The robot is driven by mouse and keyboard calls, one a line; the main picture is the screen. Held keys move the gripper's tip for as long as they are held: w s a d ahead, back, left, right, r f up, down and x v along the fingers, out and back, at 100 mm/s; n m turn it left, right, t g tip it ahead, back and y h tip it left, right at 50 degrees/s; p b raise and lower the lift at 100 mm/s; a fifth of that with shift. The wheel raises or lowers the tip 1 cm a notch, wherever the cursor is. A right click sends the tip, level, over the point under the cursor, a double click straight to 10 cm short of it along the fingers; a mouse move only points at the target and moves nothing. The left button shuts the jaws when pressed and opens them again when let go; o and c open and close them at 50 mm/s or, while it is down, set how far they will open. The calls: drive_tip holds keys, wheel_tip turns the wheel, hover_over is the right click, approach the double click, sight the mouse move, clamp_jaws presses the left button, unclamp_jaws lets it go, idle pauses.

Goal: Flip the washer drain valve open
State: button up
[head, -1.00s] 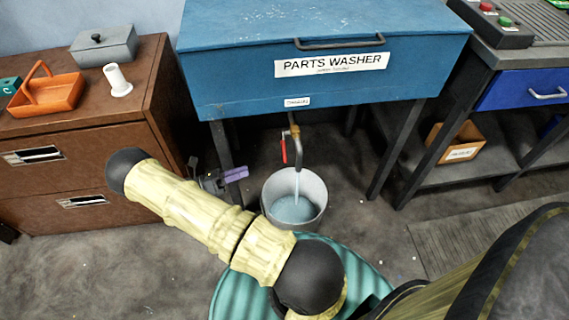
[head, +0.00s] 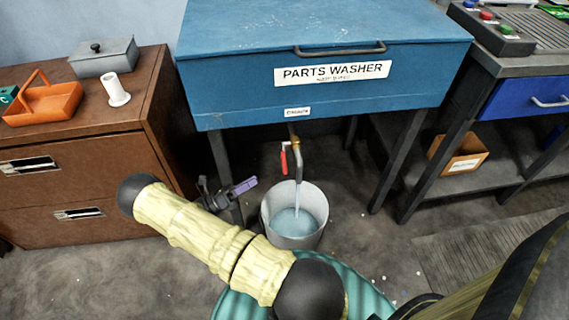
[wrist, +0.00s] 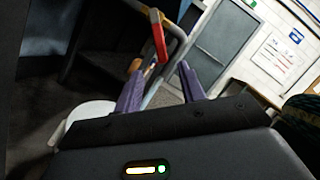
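The drain valve's red handle (head: 284,160) hangs beneath the blue parts washer (head: 240,95), beside the brass-and-grey drain pipe (head: 298,166). The handle points downward in the head view. A pale stream runs from the spout into a grey bucket (head: 268,218), which holds bluish liquid. My gripper (head: 254,182), with purple fingers, is left of the spout and a little lower than the handle, apart from it. In the wrist view my gripper (wrist: 160,68) has its fingers spread with a gap between them, and the red handle (wrist: 158,36) shows beyond the fingertips. Nothing is held.
Washer legs (head: 392,172) stand on both sides of the bucket. A brown cabinet (head: 100,155) at left carries an orange basket (head: 45,106), a grey box and a white spool. A workbench with a blue drawer (head: 525,92) is at right. Open floor lies right of the bucket.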

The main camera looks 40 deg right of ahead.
sight(284, 164)
drive_tip(key=b+x, duration=0.1)
drive_tip(key=x, duration=1.2)
drive_tip(key=shift+s, duration=0.1)
drive_tip(key=shift+a, duration=0.1)
clamp_jaws()
